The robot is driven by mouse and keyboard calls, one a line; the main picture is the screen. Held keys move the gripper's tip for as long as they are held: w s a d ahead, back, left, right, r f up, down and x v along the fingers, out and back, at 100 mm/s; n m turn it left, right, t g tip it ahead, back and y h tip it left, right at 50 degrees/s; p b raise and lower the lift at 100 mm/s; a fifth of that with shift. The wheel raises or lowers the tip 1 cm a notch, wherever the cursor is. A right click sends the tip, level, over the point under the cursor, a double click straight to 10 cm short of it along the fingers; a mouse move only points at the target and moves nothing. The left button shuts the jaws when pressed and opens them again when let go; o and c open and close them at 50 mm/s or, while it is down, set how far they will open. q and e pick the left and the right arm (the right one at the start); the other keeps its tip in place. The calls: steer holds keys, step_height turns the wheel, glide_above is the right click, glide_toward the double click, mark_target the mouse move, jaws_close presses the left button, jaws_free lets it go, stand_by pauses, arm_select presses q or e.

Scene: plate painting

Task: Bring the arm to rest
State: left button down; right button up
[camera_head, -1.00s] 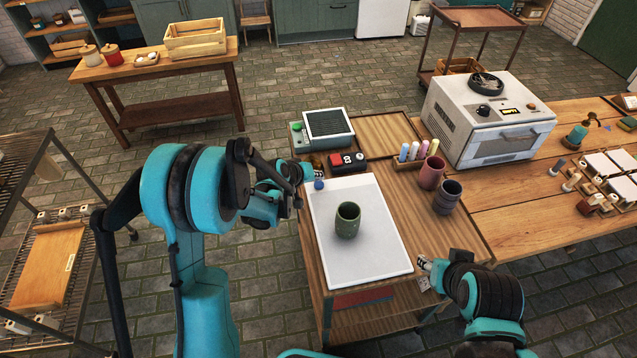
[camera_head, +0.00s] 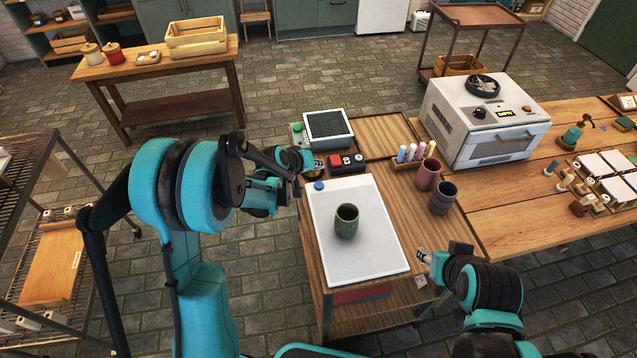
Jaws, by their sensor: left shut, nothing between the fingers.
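My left gripper (camera_head: 318,165) is shut and empty at the far left corner of the work table, just beyond the white mat. It is small in the picture and partly hidden by its own arm. My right gripper (camera_head: 424,257) is beside the mat's near right corner, small and mostly hidden by its wrist, so I cannot tell its jaws. A green cup (camera_head: 346,222) stands upright on the white mat (camera_head: 376,255), apart from both grippers. A small blue round thing (camera_head: 319,186) lies at the mat's far left corner, close to the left gripper.
A green-grey device with a screen (camera_head: 327,125) and a red and black box (camera_head: 346,161) sit beyond the mat. A wire rack (camera_head: 60,225) is at left.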

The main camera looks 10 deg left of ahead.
stand_by(0.3)
arm_select(q)
steer(key=s+r+m+y, duration=0.2)
steer(key=s+r, duration=0.8)
steer(key=s, duration=0.3)
steer(key=s+a+m+y, duration=0.1)
steer(key=s+a, duration=0.1)
steer(key=s, duration=0.6)
steer(key=s+a+r+g+y, duration=0.1)
steer(key=s+a, duration=0.1)
steer(key=s, duration=0.7)
steer(key=shift+s+r+m, duration=0.2)
steer(key=shift+s+m, duration=0.1)
steer(key=shift+m, duration=0.1)
